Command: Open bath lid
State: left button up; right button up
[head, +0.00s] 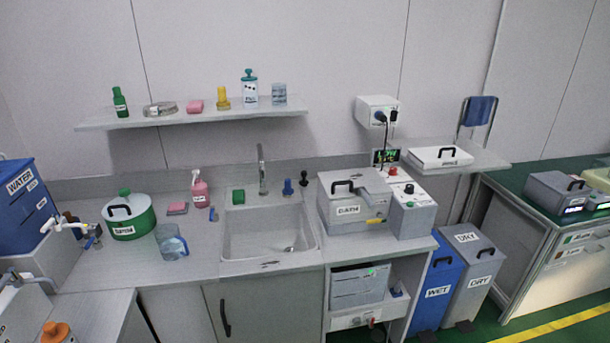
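The bath is a grey box labelled "BATH" (348,222) on the counter right of the sink. Its grey lid (345,178) is down on top, with a black handle (342,186) near the front edge. A yellow mark shows low on the bath's front right. The inside of the bath is hidden. Neither of my grippers is in view.
A white box (440,157) with a black handle stands on a shelf behind right. Blue "WET" (437,275) and grey "DRY" (482,290) bins stand below right.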

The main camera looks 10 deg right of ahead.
aim_at(337, 184)
jog(key=z, duration=0.2)
jog(key=i, duration=0.75)
jog(key=z, duration=0.55)
